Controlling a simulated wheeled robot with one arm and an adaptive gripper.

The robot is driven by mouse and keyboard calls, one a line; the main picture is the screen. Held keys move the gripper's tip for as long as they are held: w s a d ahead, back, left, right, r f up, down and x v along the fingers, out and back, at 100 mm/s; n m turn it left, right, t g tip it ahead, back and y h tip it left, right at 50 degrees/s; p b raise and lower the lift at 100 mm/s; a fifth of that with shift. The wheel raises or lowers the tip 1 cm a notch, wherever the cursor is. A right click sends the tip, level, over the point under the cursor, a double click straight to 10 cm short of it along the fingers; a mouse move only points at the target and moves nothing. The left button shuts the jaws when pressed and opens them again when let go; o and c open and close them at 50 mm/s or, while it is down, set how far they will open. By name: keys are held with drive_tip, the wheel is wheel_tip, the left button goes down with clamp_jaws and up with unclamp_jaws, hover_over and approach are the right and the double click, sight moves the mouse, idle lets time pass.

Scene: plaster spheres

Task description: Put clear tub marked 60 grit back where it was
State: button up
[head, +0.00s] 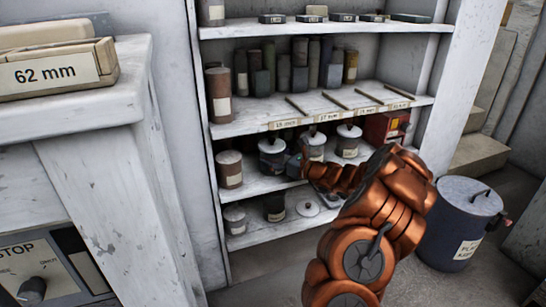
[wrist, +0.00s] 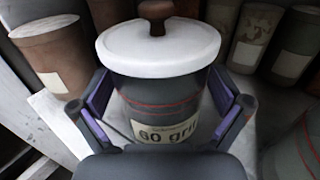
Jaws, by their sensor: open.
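The tub marked 60 grit (wrist: 160,92) stands on a pale shelf in the wrist view. It looks dark grey with thin red lines, and has a white lid with a brown knob. Its label faces me. My gripper (wrist: 165,108) is open, with one purple-padded finger on each side of the tub. I cannot tell whether either pad touches it. In the head view the tub (head: 271,158) stands upright on the third shelf from the top, and my gripper (head: 296,164) reaches it from the right, covering part of its right side.
A reddish-brown tub (wrist: 50,52) stands to the left, and several others stand behind and to the right. White-lidded tubs (head: 348,140) and a red box (head: 384,127) share the shelf. Labelled rods (head: 340,99) lie above. A lidded bin (head: 458,222) stands on the floor at right.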

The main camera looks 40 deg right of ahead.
drive_tip(key=shift+s+d+r, duration=0.15)
drive_tip(key=shift+s+r, duration=0.05)
drive_tip(key=shift+s, duration=0.05)
drive_tip(key=p+v, duration=0.3)
drive_tip(key=v, duration=0.7)
drive_tip(key=shift+s+d+f+p, duration=0.1)
drive_tip(key=shift+s+d+p, duration=0.15)
drive_tip(key=shift+s, duration=0.45)
